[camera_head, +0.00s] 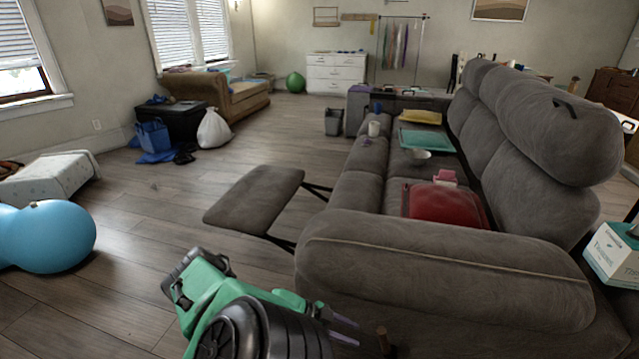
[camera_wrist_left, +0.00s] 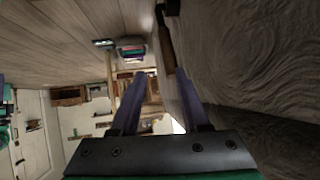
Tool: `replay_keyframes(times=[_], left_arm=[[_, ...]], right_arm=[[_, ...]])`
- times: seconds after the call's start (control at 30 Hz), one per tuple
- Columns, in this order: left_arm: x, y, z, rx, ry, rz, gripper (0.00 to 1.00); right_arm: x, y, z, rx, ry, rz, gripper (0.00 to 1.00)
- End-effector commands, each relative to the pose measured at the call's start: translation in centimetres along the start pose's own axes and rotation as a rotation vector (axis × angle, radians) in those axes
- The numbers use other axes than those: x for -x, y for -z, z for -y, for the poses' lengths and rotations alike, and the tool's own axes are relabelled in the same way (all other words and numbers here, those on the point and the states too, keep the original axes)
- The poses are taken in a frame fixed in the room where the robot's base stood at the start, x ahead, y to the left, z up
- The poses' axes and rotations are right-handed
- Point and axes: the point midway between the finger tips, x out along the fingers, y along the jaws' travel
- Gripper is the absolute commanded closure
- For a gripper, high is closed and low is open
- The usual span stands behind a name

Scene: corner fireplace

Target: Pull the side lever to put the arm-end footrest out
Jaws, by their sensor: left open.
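The grey sofa (camera_head: 440,270) stands at right, its near arm facing me. The arm-end footrest (camera_head: 255,197) is out, held level on dark struts in front of the near seat. The side lever (camera_head: 383,340), a short brown wooden handle, shows low on the outer side of the near arm. In the left wrist view the lever (camera_wrist_left: 166,45) shows past the fingertips, close to the sofa's side. My left gripper (camera_head: 356,332) is open and empty just left of the lever, apart from it. Its two purple fingers also show in the wrist view (camera_wrist_left: 162,76).
A tissue box (camera_head: 612,252) stands right of the sofa. A blue ball (camera_head: 48,237) is at far left. The floor left of the footrest is mostly clear.

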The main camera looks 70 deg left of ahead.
Motion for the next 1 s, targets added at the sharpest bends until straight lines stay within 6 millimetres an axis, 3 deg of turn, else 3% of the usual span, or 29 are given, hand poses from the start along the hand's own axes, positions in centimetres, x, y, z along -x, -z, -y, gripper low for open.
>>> replay_keyframes(times=[1.0], left_arm=[[6.9, -4.5, 0.0, 0.0, 0.0, -0.001, 0.54]], right_arm=[[0.6, 0.1, 0.0, 0.0, 0.0, 0.0, 0.55]])
